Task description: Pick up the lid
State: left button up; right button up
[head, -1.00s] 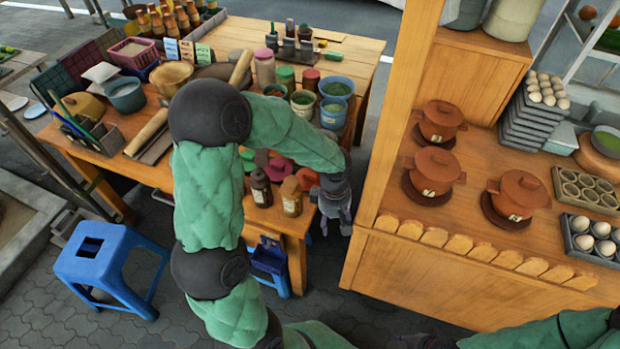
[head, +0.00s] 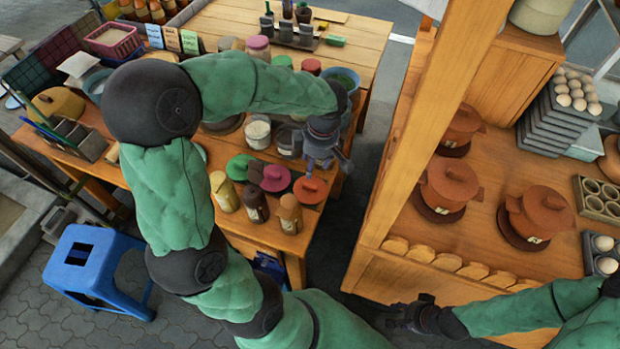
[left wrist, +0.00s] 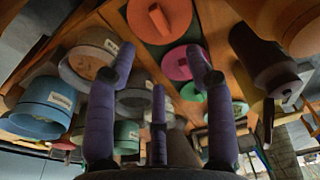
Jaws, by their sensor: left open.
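Several round loose lids lie on the front right corner of the wooden table: an orange lid (head: 310,190), a magenta lid (head: 276,179) and a green lid (head: 239,167), with a dark one between. In the left wrist view the orange lid (left wrist: 160,16) is at the top, with the pink one (left wrist: 179,63) and green one (left wrist: 190,92) below. My left gripper (head: 325,162) is open and empty, close above the orange lid; its fingers (left wrist: 160,65) show apart. My right gripper (head: 408,315) is low by the counter front, small and dark; its jaws are unclear.
Several bottles (head: 255,203) stand at the table's front edge near the lids. Jars and tubs (head: 257,133) stand behind. A wooden post (head: 412,120) and a counter with lidded clay pots (head: 447,185) are to the right. A blue stool (head: 90,265) is at left.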

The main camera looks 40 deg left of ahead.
pick_arm(q)
jog(key=b, duration=0.2)
send_over(311, 183)
jog(key=f, duration=0.4)
jog(key=shift+s+d+f, duration=0.3)
jog(key=shift+d+f, duration=0.05)
jog(key=shift+w+a+f+b, duration=0.15)
jog(key=shift+f+b, duration=0.4)
jog(key=shift+f, duration=0.9)
jog(key=shift+w+a+f+b, duration=0.1)
jog(key=shift+f+b, duration=0.45)
jog(key=shift+f, duration=0.85)
jog(key=c, duration=1)
